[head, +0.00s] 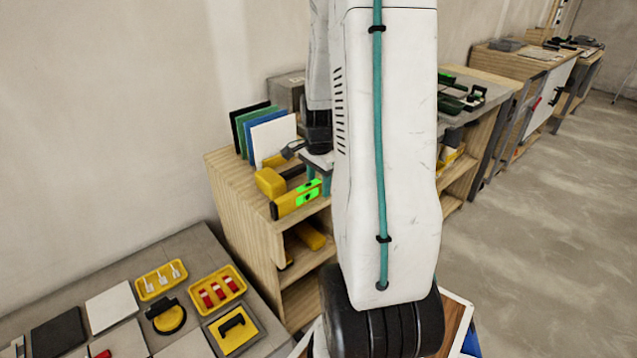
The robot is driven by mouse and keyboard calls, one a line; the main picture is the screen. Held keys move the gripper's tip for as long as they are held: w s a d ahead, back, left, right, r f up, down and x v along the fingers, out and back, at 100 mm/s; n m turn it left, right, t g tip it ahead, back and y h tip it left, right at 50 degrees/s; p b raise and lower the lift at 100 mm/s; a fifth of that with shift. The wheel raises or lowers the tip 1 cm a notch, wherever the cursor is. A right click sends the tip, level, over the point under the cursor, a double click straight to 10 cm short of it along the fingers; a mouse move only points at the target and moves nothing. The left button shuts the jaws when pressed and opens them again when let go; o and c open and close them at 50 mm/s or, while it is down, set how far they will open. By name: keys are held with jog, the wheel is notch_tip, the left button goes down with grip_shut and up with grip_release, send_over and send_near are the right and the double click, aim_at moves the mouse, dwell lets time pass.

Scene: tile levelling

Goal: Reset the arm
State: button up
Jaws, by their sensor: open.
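My arm hangs down through the middle of the head view, and its white link with a teal cable hides much of the shelf behind it. My gripper (319,180) shows partly to the left of this link, small and far off. Its teal fingers point down and are apart, with nothing seen between them. It is above the wooden shelf's top (222,160), close to a yellow level with green windows (296,200) and a yellow-and-black tool (270,182). I cannot tell whether it touches either of them.
Several coloured panels (272,138) stand upright on the shelf top. A low grey bench (185,246) at lower left bears yellow trays (218,290), a yellow-and-black suction cup (168,318) and flat tiles (112,305). More workbenches (520,62) line the wall at upper right. The floor (545,230) at right is clear.

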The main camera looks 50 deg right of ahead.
notch_tip(320, 180, up, 8)
jog(key=shift+f, duration=0.15)
dwell(0.4)
jog(key=shift+s+a+n, duration=0.2)
jog(key=shift+s+n, duration=0.05)
jog(key=shift+n, duration=0.45)
jog(key=s+a+r+n, duration=0.4)
jog(key=a+n, duration=0.2)
jog(key=a, duration=0.4)
jog(key=s+a+r+n+t, duration=0.1)
jog(key=s+a+r+n, duration=0.3)
jog(key=a+n, duration=0.3)
jog(key=s+a+r+n, duration=0.4)
jog(key=a+r+n, duration=0.1)
jog(key=a, duration=0.8)
jog(key=shift+n, duration=0.7)
jog(key=shift+s, duration=0.1)
